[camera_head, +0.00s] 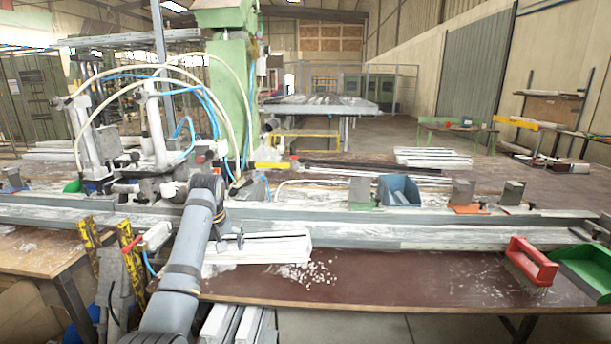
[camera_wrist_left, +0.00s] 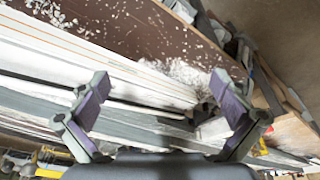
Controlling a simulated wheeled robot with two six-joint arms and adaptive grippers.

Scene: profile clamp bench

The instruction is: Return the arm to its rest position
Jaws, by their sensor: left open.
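My left arm (camera_head: 187,257) rises from the lower left of the head view and bends over the bench. Its gripper (camera_head: 230,240) hangs at the left end of a stack of white profiles (camera_head: 275,246), partly hidden by the arm. In the left wrist view the gripper (camera_wrist_left: 158,98) has its two purple-grey fingers wide apart with nothing between them. The white profiles (camera_wrist_left: 110,65) lie beyond and beside the fingers. My right gripper is not in view.
A clamp machine (camera_head: 155,130) with hoses stands at the left behind the arm. A long grey rail (camera_head: 450,236) crosses the bench. A red brush (camera_head: 530,262) and a green dustpan (camera_head: 585,270) lie at the right. The front bench top (camera_head: 400,280) is mostly clear, with white chips.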

